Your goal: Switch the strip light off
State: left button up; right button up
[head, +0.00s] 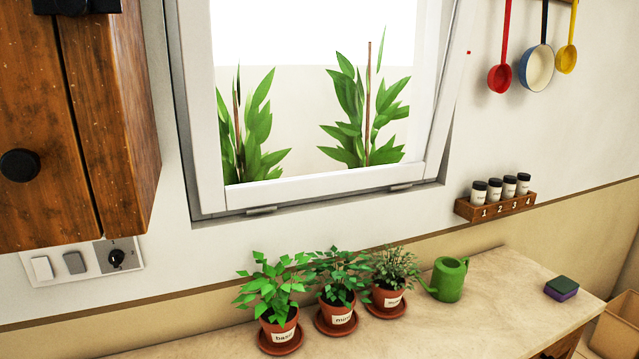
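A switch panel (128,244) is on the wall at the lower left, just under the wooden cabinet. It carries a white rocker switch (41,268), a grey rocker switch (75,263) and a black rotary knob (116,259) on a grey plate. I cannot tell the rockers' positions, and any labels are too small to read. No strip light can be made out in the head view. Neither of my grippers is in view.
The wooden cabinet (110,130) overhangs the panel. Potted herbs (280,337), a green watering can (447,280) and a sponge (561,288) stand on the counter (490,290). A window (320,190), a spice rack (495,208) and hanging ladles (537,70) are on the wall. The panel's front looks clear.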

aim_at(74, 262)
jog(key=u, duration=1.25)
jog(key=k+j+u, duration=0.1)
jog(key=k, duration=0.25)
jog(key=i+l, duration=0.25)
jog(key=i, duration=0.2)
